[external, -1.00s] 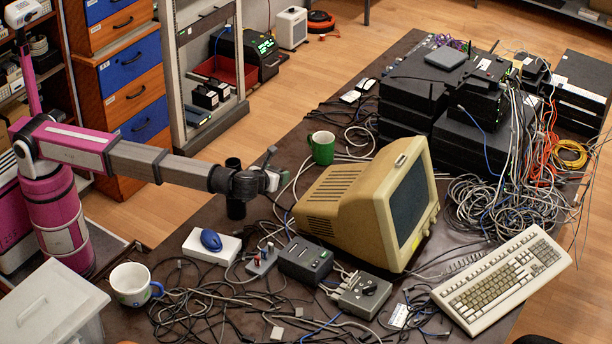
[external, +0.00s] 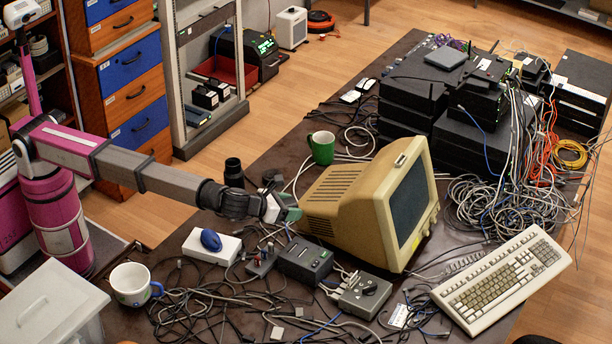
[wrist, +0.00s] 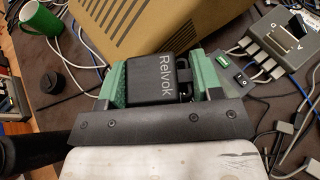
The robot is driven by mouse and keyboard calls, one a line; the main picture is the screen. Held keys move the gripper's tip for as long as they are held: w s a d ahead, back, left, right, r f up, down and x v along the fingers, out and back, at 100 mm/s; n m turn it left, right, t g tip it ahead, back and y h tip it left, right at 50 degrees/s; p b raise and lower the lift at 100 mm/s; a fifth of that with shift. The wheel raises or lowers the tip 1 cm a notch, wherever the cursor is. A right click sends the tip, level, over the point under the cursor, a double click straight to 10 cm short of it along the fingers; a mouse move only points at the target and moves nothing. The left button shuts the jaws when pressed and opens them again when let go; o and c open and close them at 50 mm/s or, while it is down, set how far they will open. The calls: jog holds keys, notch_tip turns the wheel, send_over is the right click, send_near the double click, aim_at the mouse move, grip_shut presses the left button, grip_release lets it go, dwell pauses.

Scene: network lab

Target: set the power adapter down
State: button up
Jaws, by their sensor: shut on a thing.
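The power adapter (wrist: 158,80) is a black block marked "Relvok", seen in the wrist view between the two green fingers of my gripper (wrist: 160,78). The gripper is shut on it. In the external view my gripper (external: 284,208) is over the table just left of the beige monitor (external: 345,200). The adapter itself is hard to make out there, hidden by the gripper and wrist. I cannot tell from the frames whether its underside touches the table.
The monitor's vented side (wrist: 150,35) is right beyond the fingers. A green mug (external: 322,148) stands behind. A dark box (external: 304,259), a switch box (external: 362,294), a white box with a blue mouse (external: 211,241) and tangled cables surround the spot.

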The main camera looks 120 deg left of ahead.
jog(key=w+d+f+m+t, duration=0.1)
jog(key=d, duration=0.1)
jog(key=w+d+f+h, duration=0.1)
jog(key=w+d, duration=0.1)
jog(key=d, duration=0.1)
jog(key=w+d+f+m+t, duration=0.1)
jog(key=d, duration=0.1)
jog(key=shift+w+d+f+m+t+h, duration=0.15)
jog(key=shift+w+f+m+t+h, duration=0.15)
jog(key=shift+w+f, duration=0.1)
send_over(288, 307)
notch_tip(288, 307, down, 8)
jog(key=shift+r, duration=0.15)
jog(key=shift+f, duration=2.05)
jog(key=shift+f, duration=0.15)
jog(key=o, duration=1)
